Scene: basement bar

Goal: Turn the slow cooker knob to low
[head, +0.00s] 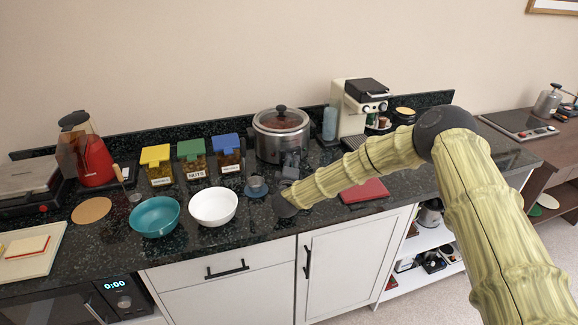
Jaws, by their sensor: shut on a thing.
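The slow cooker (262,143) stands on the dark counter against the backsplash. It is silver with a glass lid and a dark lid handle. My arm comes in from the right, and my gripper (291,158) reaches to the lower right front of the cooker. The gripper is shut at the cooker's front, where the knob is; its fingers and wrist hide the knob, so its setting cannot be read.
A small cup on a saucer (256,187) stands just left of my gripper. A white bowl (213,207) and teal bowl (155,217) are further left. A coffee machine (352,110) and blue cylinder (330,124) stand right. A red item (365,191) lies near the front edge.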

